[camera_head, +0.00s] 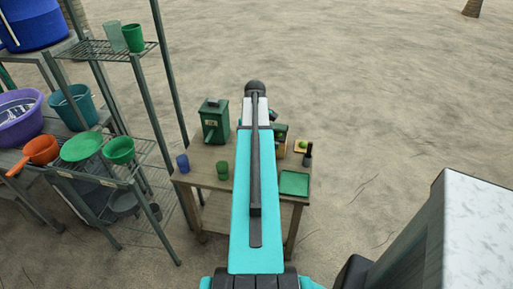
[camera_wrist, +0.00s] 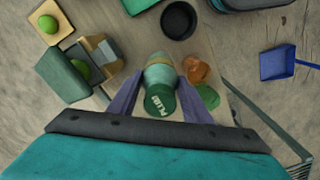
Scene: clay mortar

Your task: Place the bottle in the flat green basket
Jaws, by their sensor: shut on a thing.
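In the wrist view, my gripper (camera_wrist: 160,80) is shut on a bottle (camera_wrist: 160,102), one purple-grey finger on each side. The bottle has a pale body and a dark green end with white lettering facing the camera. In the head view my arm hides the gripper and the held bottle. The flat green basket (camera_head: 294,183) lies on the wooden table's right side, just right of my arm, and looks empty. I cannot make it out surely in the wrist view.
A metal shelf (camera_head: 140,150) with bowls is further left. Sand lies right.

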